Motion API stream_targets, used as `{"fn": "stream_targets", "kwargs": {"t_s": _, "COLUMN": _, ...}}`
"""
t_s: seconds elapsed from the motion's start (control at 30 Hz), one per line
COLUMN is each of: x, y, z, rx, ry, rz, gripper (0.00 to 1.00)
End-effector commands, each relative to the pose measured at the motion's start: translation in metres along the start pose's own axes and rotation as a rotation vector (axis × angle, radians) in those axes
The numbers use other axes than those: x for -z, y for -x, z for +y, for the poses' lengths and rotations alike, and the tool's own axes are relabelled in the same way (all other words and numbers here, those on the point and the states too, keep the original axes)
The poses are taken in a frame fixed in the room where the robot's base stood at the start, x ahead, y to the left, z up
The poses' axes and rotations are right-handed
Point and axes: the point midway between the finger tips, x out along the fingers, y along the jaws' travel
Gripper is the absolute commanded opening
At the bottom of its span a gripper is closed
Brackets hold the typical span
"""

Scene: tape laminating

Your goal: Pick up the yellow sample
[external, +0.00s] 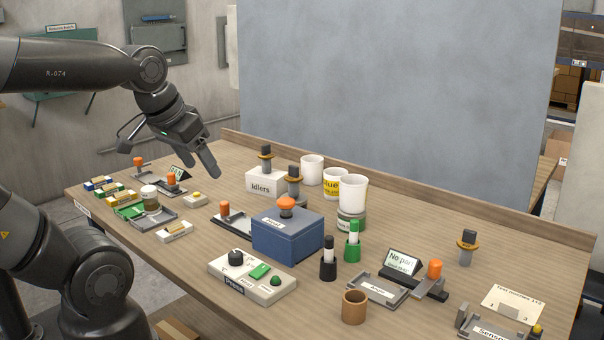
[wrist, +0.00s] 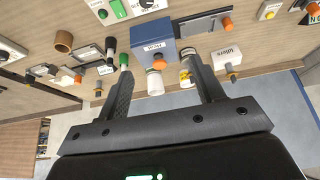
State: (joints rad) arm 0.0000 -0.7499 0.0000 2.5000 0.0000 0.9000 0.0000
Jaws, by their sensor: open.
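A small pale block with a yellow top (external: 194,199) lies on the table at the left, below and slightly left of my gripper (external: 205,160). It seems to show in the wrist view (wrist: 268,11) at the top right, well outside the jaws. Several small blocks with coloured bands (external: 115,194), some yellow, lie in a group at the table's left end; I cannot tell which one is called the yellow sample. My gripper is open and empty, raised above the table. In the wrist view its two fingers (wrist: 160,82) stand wide apart with nothing held between them.
A blue box with an orange knob (external: 288,232) stands mid-table. White cups (external: 353,192) and a white Idlers box (external: 264,182) stand behind it. A button panel (external: 252,277) is in front. A grey tray (external: 160,219) lies at the left. A tall grey panel (external: 395,90) rises behind the table.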

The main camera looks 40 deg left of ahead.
Motion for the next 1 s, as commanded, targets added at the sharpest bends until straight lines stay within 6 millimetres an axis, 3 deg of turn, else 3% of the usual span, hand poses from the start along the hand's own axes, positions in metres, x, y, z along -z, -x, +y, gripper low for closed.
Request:
{"fn": "stream_targets", "kwargs": {"t_s": 0.27, "x": 0.004, "y": 0.0, "z": -0.003, "rx": 0.006, "ry": 0.001, "rz": -0.006, "gripper": 0.62}}
{"fn": "stream_targets", "kwargs": {"t_s": 0.47, "x": 0.036, "y": -0.007, "z": -0.033, "rx": 0.044, "ry": -0.002, "rz": -0.06, "gripper": 0.62}}
{"fn": "stream_targets", "kwargs": {"t_s": 0.7, "x": 0.083, "y": -0.025, "z": -0.103, "rx": 0.09, "ry": -0.011, "rz": -0.158, "gripper": 0.62}}
{"fn": "stream_targets", "kwargs": {"t_s": 1.0, "x": 0.11, "y": -0.059, "z": -0.217, "rx": 0.106, "ry": -0.013, "rz": -0.28, "gripper": 0.62}}
